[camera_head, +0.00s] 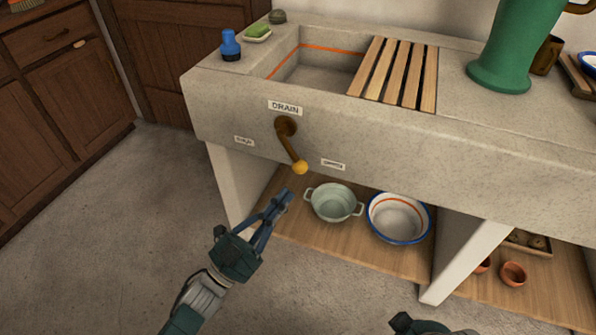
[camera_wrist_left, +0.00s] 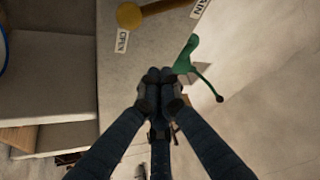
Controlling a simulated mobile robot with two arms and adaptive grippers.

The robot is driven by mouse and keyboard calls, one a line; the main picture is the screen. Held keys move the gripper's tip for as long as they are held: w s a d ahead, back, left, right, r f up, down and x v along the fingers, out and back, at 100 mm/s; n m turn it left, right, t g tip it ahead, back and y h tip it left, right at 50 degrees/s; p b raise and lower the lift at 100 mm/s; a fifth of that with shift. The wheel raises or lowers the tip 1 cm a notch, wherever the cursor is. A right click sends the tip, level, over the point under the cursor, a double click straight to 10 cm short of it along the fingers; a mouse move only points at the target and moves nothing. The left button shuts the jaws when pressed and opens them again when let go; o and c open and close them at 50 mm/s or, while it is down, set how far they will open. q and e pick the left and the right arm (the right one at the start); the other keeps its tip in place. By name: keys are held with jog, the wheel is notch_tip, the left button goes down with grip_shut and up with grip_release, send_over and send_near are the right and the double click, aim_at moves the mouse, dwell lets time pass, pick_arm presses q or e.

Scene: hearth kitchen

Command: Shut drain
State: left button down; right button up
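The brown drain lever (camera_head: 291,146) is on the front of the stone sink (camera_head: 220,110), under a DRAIN label (camera_head: 285,107). It slants down and right from its pivot. Its yellow knob (camera_head: 300,167) is close to the OPEN label (camera_head: 333,164). Another small label (camera_head: 244,141), too small to read, is left of the pivot. My left gripper (camera_head: 285,196) is below the knob, apart from it, fingertips together and empty. In the left wrist view the fingertips (camera_wrist_left: 160,75) are together, with the knob (camera_wrist_left: 129,16) beyond them. Only a dark part of my right gripper shows at the bottom edge.
A wooden shelf (camera_head: 350,250) under the sink holds a pale green pot (camera_head: 334,202) and a blue-rimmed bowl (camera_head: 398,219). A blue bottle (camera_head: 231,46) and a green soap (camera_head: 257,31) stand on the sink's top. The floor at the left is clear.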

aim_at(301, 170)
pick_arm(q)
jog(key=shift+w, duration=0.1)
jog(key=w+d, duration=0.1)
jog(key=w, duration=0.1)
jog(key=w+d+r+b, duration=0.1)
jog(key=w+d, duration=0.1)
jog(key=w, duration=0.1)
jog(key=w+d, duration=0.1)
jog(key=w, duration=0.2)
jog(key=shift+d+r, duration=0.2)
jog(key=shift+w+a+f+b, duration=0.2)
jog(key=shift+a+b, duration=0.05)
jog(key=shift+b, duration=0.1)
jog(key=shift+w+a+f, duration=0.1)
jog(key=shift+a+f, duration=0.05)
jog(key=shift+f, duration=0.05)
pick_arm(e)
jog(key=shift+s+r, duration=0.4)
jog(key=shift+r, duration=0.05)
